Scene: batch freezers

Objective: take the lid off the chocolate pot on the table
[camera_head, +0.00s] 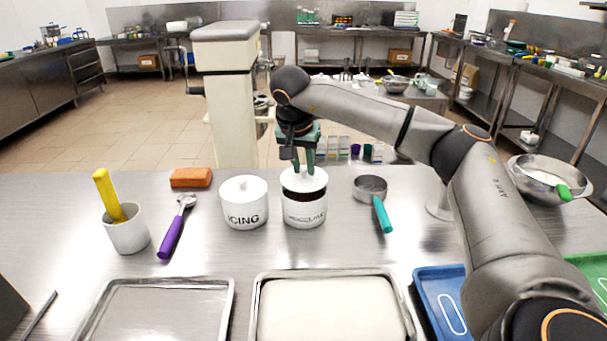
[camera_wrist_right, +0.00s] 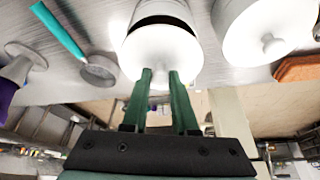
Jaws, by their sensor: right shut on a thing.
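The white chocolate pot (camera_head: 305,213) with dark lettering stands on the steel table, right of the icing pot (camera_head: 245,209). Its white lid (camera_head: 304,182) is level above the pot's mouth, with a dark band showing between lid and pot. In the right wrist view the lid (camera_wrist_right: 160,52) also shows a dark crescent between it and the pot (camera_wrist_right: 168,8). My right gripper (camera_head: 304,168) points down from above, its green fingers (camera_wrist_right: 160,75) shut on the lid's knob, which they mostly hide. My left gripper is not in view.
A purple-handled scoop (camera_head: 175,230), a white cup with a yellow handle (camera_head: 127,230) and an orange block (camera_head: 191,177) lie left. A teal-handled measuring cup (camera_head: 371,190) lies close on the right. Metal trays (camera_head: 257,310) and a blue tray (camera_head: 430,285) line the front.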

